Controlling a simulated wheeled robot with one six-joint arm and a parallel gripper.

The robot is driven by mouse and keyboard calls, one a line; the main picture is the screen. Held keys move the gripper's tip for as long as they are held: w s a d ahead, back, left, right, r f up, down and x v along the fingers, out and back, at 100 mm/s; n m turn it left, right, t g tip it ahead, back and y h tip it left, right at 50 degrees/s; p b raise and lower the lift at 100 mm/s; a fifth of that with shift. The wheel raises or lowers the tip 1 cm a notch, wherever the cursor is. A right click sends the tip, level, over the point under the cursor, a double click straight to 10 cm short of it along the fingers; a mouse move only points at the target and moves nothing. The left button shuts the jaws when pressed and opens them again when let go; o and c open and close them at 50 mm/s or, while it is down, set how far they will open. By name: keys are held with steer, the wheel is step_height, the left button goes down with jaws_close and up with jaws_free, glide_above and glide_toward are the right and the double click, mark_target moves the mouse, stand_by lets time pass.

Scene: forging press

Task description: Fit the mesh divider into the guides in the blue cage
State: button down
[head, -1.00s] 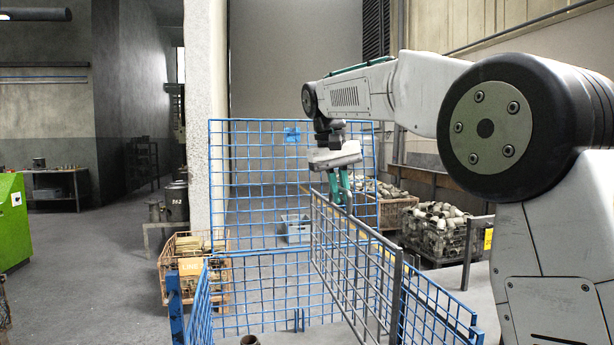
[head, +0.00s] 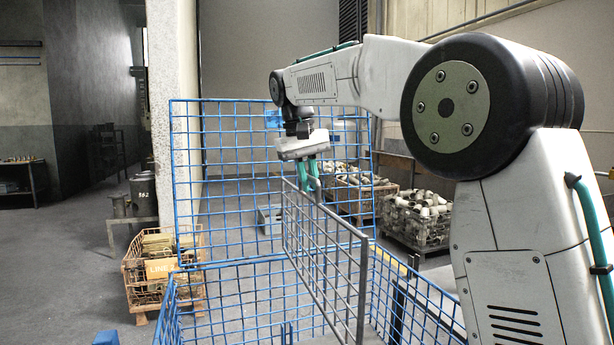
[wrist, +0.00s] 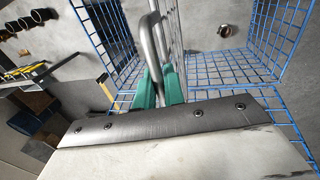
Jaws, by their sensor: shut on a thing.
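The mesh divider (head: 325,255) is a grey wire panel with a thicker frame. It hangs upright, running from back to front over the blue cage. My gripper (head: 309,183) is shut on the bar handle at its top far end; the grey handle (wrist: 151,55) shows between the green fingers (wrist: 160,88) in the wrist view. The blue cage (head: 215,180) has a tall back panel and lower mesh walls. A short blue upright pair (head: 287,332), possibly a guide, shows at the bottom edge. I cannot tell whether the divider's lower edge is inside any guide.
A rusty crate of parts (head: 165,285) stands left of the cage. Two more crates of metal parts, one nearer (head: 420,218) and one farther (head: 352,193), stand behind its right side. A pillar (head: 174,90) rises behind.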

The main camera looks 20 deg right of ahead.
mark_target(310, 286)
steer(key=shift+d+f, duration=0.15)
steer(key=shift+f, duration=12.8)
steer(key=shift+s+f, duration=0.1)
steer(key=shift+f, duration=0.55)
step_height(310, 286, down, 11)
steer(key=shift+f, duration=0.1)
